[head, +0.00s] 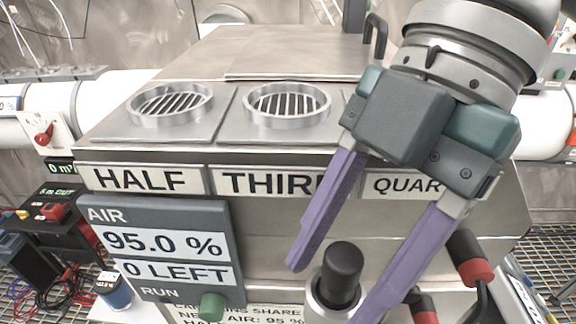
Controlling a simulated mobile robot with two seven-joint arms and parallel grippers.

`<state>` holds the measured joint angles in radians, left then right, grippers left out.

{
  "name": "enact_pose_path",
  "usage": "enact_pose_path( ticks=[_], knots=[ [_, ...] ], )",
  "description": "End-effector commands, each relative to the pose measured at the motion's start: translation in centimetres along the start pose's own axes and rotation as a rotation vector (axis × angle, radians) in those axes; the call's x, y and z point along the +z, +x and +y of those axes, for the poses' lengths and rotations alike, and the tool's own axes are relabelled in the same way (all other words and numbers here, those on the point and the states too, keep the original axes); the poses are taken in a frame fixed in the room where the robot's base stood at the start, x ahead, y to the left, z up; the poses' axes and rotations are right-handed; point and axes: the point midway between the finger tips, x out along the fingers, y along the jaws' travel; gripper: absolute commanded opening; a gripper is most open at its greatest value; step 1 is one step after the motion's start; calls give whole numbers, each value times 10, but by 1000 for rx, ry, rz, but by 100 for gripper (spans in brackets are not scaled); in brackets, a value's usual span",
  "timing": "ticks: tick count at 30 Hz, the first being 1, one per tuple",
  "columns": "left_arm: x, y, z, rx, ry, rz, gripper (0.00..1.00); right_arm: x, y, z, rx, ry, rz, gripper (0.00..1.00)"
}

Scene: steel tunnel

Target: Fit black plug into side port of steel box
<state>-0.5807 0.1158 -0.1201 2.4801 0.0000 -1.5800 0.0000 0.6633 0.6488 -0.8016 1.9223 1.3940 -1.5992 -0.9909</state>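The steel box (300,50) fills the middle of the head view, with two round grated openings on top. A black cylindrical plug (343,262) stands upright in a steel collar (322,300) low in front of the box. My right gripper (330,292) comes down from the upper right with its purple fingers spread wide. The black plug shows between the fingers; I cannot tell whether either finger touches it. The right finger's tip is near the bottom edge. I cannot make out the side port. My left gripper is not in view.
A grey panel (160,213) reading "AIR 95.0 %" and "0 LEFT", with a green knob (212,306), stands left of the gripper. Black handles with red bands (475,272) and a cable are at the lower right. Meters and wires crowd the left.

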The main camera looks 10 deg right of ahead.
Motion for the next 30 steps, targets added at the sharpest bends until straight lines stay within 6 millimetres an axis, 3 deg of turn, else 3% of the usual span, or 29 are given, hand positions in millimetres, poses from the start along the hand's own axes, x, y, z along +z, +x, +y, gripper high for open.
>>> enact_pose_path(
  ticks=[8,21,25,30],
  knots=[
    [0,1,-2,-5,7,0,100,-1,-7,1,3,-1,-1,61],
    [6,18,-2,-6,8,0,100,-1,-96,1,5,-1,-1,61],
    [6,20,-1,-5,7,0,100,-1,-114,1,3,0,-1,61],
    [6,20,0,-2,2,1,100,-2,-123,0,0,0,0,61]
  ],
)
